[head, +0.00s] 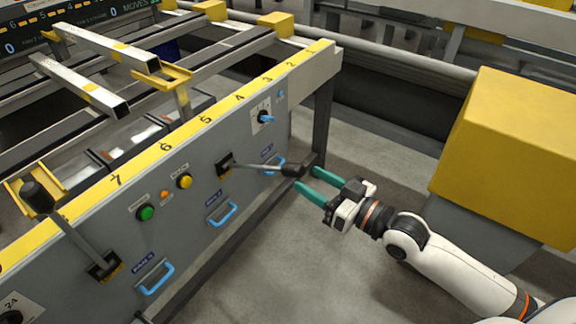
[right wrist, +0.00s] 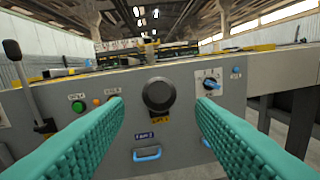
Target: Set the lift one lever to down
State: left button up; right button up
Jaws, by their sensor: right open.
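One lever with a black knob (head: 292,170) sticks out from the grey panel, its rod roughly level. In the right wrist view the same knob (right wrist: 158,95) shows end-on, with a yellow label under it too small to read surely. A second lever (head: 38,195) at the left stands with its knob raised; it also shows in the right wrist view (right wrist: 13,50). In the wrist view the knob appears between the fingers, apart from both. My left gripper is out of view.
The grey panel (head: 190,220) carries a green button (head: 147,213), a yellow button (head: 184,181), a rotary switch (head: 264,117) and blue drawer handles (head: 222,214). Bare floor lies below the gripper.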

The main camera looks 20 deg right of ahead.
aim_at(289, 167)
jog(key=x, duration=0.6)
jog(key=shift+w+a, duration=0.15)
jog(key=shift+w, duration=0.05)
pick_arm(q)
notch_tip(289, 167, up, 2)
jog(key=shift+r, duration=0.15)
pick_arm(e)
jog(key=shift+w+a, duration=0.15)
jog(key=shift+w, duration=0.1)
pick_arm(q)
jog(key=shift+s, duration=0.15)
pick_arm(e)
grip_shut()
